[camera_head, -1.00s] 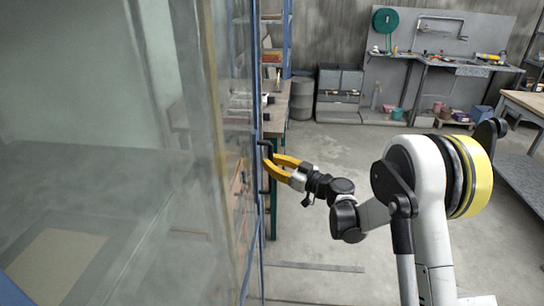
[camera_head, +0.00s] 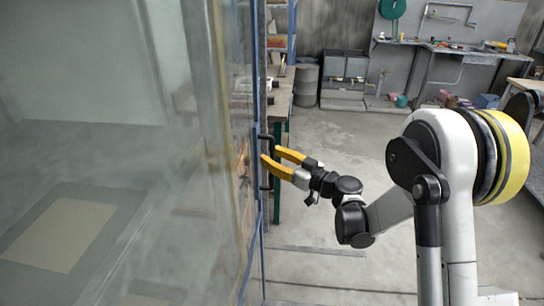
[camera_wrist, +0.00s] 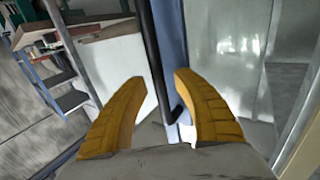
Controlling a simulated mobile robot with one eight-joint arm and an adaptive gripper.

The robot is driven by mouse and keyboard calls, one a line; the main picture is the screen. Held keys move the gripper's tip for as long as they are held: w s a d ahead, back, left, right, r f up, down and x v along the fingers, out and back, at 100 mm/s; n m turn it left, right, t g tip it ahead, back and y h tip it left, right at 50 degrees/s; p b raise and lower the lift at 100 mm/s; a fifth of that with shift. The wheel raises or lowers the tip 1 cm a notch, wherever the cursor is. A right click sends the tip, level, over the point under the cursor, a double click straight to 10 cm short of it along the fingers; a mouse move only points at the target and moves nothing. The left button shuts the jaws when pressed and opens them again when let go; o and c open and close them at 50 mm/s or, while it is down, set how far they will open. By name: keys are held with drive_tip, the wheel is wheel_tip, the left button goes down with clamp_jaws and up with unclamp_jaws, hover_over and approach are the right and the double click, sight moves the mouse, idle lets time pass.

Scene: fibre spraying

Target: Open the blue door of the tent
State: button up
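The tent's door shows nearly edge-on in the camera_head view as a narrow blue frame (camera_head: 254,205) with clear sheeting beside it. A black vertical bar handle (camera_head: 264,182) is fixed to it. My gripper (camera_head: 270,156) is at the handle with its two yellow fingers apart. In the camera_wrist view the handle (camera_wrist: 151,50) runs between the open fingers (camera_wrist: 160,80), with the blue door frame (camera_wrist: 172,45) just to its right. I see no clear grip on the bar; whether a finger touches it I cannot tell.
The tent's translucent wall (camera_head: 100,160) fills the left side. Behind the door stand a workbench (camera_head: 281,100), a grey barrel (camera_head: 306,86) and grey cabinets (camera_head: 344,75). A tool bench (camera_head: 465,52) is at the back right. The concrete floor (camera_head: 335,150) between is clear.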

drive_tip(key=v, duration=1.2)
idle(0.3)
drive_tip(key=s+d+r+m+g+h, duration=0.1)
drive_tip(key=s+d+m+h, duration=0.4)
drive_tip(key=s, duration=0.8)
drive_tip(key=s+d+r+m+g+h, duration=0.1)
drive_tip(key=s+d+m+g+h, duration=0.1)
drive_tip(key=s+d+m+h, duration=0.4)
drive_tip(key=s+d+h, duration=0.3)
drive_tip(key=s+d, duration=0.1)
drive_tip(key=s, duration=0.3)
drive_tip(key=shift+s+d+h, duration=0.3)
drive_tip(key=shift+s+d, duration=0.05)
drive_tip(key=shift+s, duration=0.05)
